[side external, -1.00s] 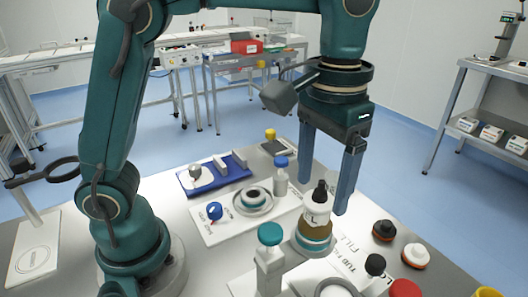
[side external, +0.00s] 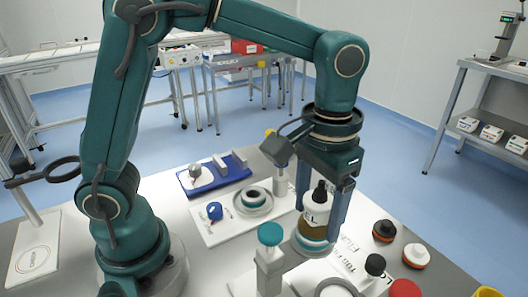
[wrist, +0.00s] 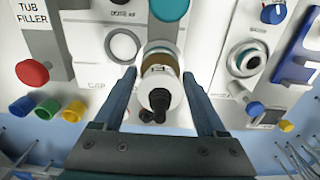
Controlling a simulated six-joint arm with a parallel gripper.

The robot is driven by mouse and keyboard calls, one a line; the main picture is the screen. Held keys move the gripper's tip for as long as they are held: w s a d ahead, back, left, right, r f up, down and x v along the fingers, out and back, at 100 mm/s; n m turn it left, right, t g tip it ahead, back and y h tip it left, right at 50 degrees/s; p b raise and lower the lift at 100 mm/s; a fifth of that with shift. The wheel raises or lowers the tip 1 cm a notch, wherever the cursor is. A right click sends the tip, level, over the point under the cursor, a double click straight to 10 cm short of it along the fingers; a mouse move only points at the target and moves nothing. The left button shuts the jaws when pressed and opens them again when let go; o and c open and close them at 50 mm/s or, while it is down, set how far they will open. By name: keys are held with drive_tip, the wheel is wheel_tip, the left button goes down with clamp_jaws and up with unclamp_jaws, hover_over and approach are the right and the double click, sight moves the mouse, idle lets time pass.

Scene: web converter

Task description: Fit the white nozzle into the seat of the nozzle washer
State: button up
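In the wrist view the bottle (wrist: 160,86) stands between the fingers with gaps on both sides, so the gripper is open. The bottle stands upright on a round base. No part is clearly marked as the white nozzle; I cannot tell which it is. A white plate (side external: 207,232) carries a dark-centred round seat (side external: 252,197) that may be the nozzle washer's; the seat also shows in the wrist view (wrist: 245,58).
A blue knob (side external: 214,210) sits on that plate and a blue tray (side external: 228,178) lies behind. A teal-capped post (side external: 269,236) stands in front of the bottle. Black-topped (side external: 384,230) and white-topped (side external: 415,255) round parts stand at right.

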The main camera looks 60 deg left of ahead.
clamp_jaws()
drive_tip(key=shift+r, duration=0.15)
drive_tip(key=shift+r, duration=4)
